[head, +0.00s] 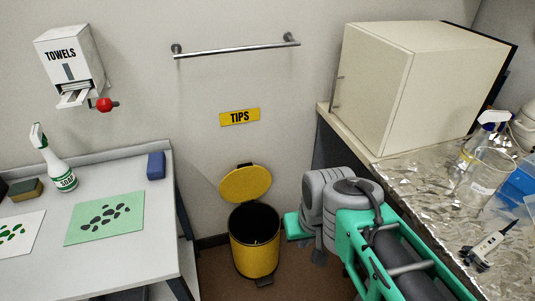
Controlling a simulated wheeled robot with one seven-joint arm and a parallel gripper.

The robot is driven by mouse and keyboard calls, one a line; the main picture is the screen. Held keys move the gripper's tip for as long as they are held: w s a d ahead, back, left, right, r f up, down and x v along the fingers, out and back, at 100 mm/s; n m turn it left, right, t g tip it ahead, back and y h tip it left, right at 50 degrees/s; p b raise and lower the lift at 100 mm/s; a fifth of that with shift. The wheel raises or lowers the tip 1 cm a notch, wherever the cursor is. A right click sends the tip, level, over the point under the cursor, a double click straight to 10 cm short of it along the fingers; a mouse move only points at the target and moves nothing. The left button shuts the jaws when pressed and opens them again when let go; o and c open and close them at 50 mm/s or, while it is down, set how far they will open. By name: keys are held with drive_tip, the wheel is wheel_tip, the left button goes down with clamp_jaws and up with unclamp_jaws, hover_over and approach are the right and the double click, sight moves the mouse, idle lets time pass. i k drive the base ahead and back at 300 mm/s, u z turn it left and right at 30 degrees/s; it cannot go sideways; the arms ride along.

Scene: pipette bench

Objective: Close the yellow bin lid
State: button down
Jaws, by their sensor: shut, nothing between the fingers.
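The yellow bin (256,256) stands on the floor against the wall, between the two benches. Its round yellow lid (246,184) is raised and leans back towards the wall, so the dark inside of the bin shows. A small pedal (263,282) juts out at its foot. My gripper (292,226) is to the right of the bin, at about the height of its rim, apart from the lid. Its fingers are small and partly hidden by my wrist; they are shut and empty.
A white table (155,215) with a spray bottle (58,172) is left of the bin. A foil-covered bench (425,180) with a beige cabinet (400,85), glassware and a pipette (487,248) is at right. A metal rail (236,49) and TIPS sign (240,117) are above the bin.

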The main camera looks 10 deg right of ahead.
sight(249, 182)
drive_tip(key=u, duration=0.05)
drive_tip(key=i, duration=0.65)
drive_tip(key=u, duration=1.85)
